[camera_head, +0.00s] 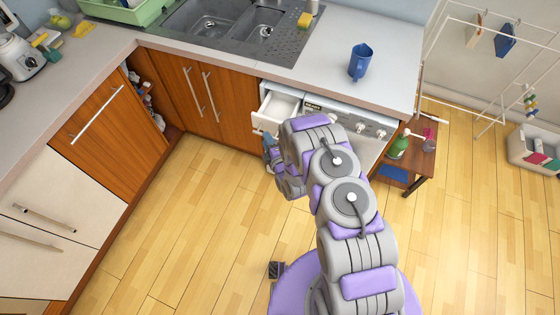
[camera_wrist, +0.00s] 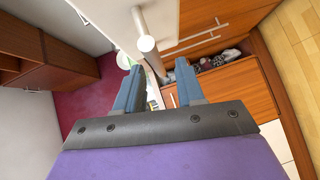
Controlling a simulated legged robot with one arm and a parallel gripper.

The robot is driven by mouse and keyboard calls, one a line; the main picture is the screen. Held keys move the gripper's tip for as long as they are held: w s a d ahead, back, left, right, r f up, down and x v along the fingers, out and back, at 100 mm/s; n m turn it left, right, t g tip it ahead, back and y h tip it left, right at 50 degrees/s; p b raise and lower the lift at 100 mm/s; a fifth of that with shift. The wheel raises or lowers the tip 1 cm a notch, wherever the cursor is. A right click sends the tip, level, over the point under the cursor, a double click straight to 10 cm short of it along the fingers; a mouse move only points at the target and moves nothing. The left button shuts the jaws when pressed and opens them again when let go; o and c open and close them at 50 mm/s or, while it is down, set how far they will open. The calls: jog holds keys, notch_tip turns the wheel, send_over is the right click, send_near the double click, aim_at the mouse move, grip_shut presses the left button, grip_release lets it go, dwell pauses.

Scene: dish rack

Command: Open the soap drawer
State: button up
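The soap drawer (camera_head: 281,106) is a white box at the left end of the white washing machine front (camera_head: 352,122). It stands pulled out, and its empty-looking inside shows from above. My gripper (camera_head: 268,142) is just in front of and below the drawer front, partly hidden by my arm. In the wrist view my gripper (camera_wrist: 159,68) has its two blue fingers apart. A pale cylindrical handle (camera_wrist: 150,52) on a white panel shows between and beyond the fingertips. I cannot tell whether the fingers touch it.
Wooden cabinets (camera_head: 197,95) with bar handles stand left of the machine. A small wooden table (camera_head: 412,155) with a green bottle (camera_head: 398,146) stands at right.

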jog(key=p+v, duration=1)
jog(key=v, duration=0.4)
jog(key=shift+d+p, duration=0.3)
jog(key=shift+w+f, duration=0.1)
jog(key=shift+w, duration=0.15)
dwell(0.3)
